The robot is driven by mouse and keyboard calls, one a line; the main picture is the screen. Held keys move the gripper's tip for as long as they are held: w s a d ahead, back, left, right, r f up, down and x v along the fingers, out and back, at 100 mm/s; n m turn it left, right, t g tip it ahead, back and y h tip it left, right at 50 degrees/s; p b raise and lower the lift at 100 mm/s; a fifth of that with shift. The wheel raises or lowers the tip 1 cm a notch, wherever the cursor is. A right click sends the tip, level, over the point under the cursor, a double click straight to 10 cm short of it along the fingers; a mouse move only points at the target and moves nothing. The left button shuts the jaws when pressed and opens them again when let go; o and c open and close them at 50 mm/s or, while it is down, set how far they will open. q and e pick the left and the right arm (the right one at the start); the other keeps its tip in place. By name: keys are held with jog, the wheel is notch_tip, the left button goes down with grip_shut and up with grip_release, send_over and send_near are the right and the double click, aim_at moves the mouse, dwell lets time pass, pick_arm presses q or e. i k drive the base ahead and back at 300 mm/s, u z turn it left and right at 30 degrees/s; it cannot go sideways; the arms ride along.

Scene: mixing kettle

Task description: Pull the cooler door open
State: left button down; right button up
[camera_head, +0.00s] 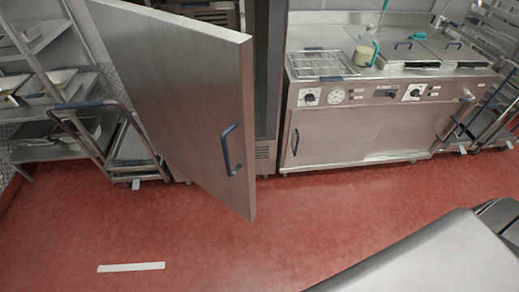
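The cooler door (175,90) is a large brushed-metal panel at left centre. It stands swung out from the tall cooler (265,70), with a gap between its free edge and the cooler frame. Its dark blue handle (230,150) is near the free edge, with nothing on it. Part of the cooler's inside shows above the door; the rest is hidden behind the door. Neither of my grippers is in view.
A metal counter (360,142) with knobs and lidded wells stands right of the cooler. A wheeled cart (125,150) and shelves (30,90) are at left. A metal surface (430,262) fills the lower right. Red floor (225,240) before the door is clear except for a white strip (131,267).

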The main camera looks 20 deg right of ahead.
aim_at(189, 82)
jog(key=z, duration=2.2)
jog(key=i, duration=3.35)
jog(key=u, duration=3.45)
